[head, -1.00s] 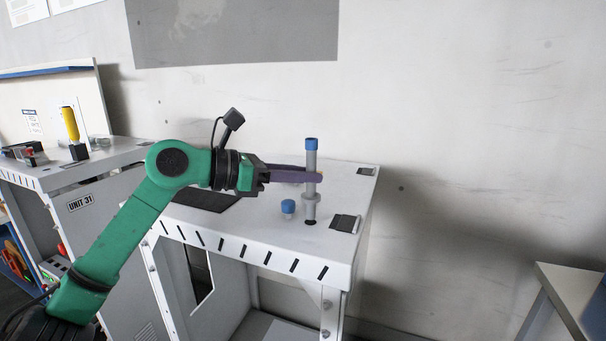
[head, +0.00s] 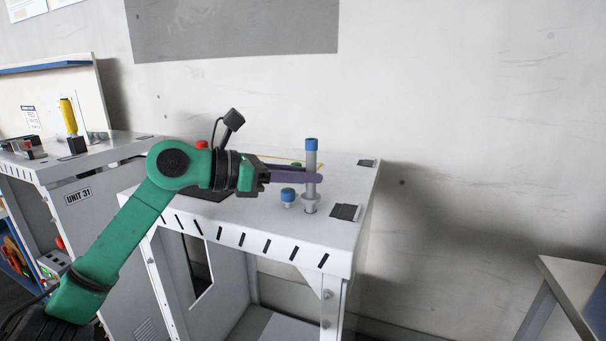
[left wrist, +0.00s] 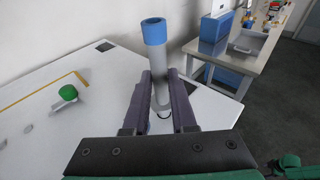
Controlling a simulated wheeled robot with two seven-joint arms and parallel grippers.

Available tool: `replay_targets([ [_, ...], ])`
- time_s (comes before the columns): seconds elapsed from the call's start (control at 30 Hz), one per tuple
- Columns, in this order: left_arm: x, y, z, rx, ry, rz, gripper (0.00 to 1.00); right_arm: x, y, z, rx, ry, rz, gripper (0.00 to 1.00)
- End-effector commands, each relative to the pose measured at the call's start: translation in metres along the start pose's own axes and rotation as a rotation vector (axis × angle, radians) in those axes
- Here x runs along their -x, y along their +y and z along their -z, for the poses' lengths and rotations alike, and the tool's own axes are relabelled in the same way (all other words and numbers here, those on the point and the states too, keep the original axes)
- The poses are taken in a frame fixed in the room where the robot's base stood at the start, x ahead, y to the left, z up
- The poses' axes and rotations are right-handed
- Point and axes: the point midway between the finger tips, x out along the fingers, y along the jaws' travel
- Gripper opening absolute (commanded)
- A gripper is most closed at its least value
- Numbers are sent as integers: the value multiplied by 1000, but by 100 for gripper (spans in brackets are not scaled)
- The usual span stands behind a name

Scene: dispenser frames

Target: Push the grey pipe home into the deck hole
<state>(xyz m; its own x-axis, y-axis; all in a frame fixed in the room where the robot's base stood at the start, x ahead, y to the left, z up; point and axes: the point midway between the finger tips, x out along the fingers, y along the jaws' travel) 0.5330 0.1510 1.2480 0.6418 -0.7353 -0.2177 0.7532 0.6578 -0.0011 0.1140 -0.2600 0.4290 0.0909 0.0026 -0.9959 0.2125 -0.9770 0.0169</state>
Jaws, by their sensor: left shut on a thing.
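The grey pipe (head: 311,164) has a blue top end and stands upright over the front right of the white deck (head: 250,222). Its wide collar (head: 310,199) is close to the deck surface, and the pipe's lower end is in the deck hole, whose rim is mostly hidden. I cannot tell whether the collar touches the deck. My left gripper (head: 313,178), with purple fingers, is shut on the pipe above the collar. In the left wrist view the pipe (left wrist: 158,65) stands between the two fingers. My right gripper is out of view.
A short blue-capped fitting (head: 288,195) stands on the deck just left of the pipe. A dark plate (head: 345,212) lies to its right. A green knob (left wrist: 67,93) and a yellow line are on the deck. A second bench (head: 575,300) stands at the far right.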

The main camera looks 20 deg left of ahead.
Motion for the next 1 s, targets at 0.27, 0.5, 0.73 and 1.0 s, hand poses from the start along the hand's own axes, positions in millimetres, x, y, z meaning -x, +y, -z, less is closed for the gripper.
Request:
replay_targets([
  [0.27,-2,0,8,0,-1,0,0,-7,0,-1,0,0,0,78],
  [0.5,-3,0,14,0,-1,0,0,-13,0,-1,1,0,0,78],
  [0.73,-4,0,19,-1,-1,0,0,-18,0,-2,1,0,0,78],
  [1.0,-5,0,22,-1,-1,0,51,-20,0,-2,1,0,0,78],
])
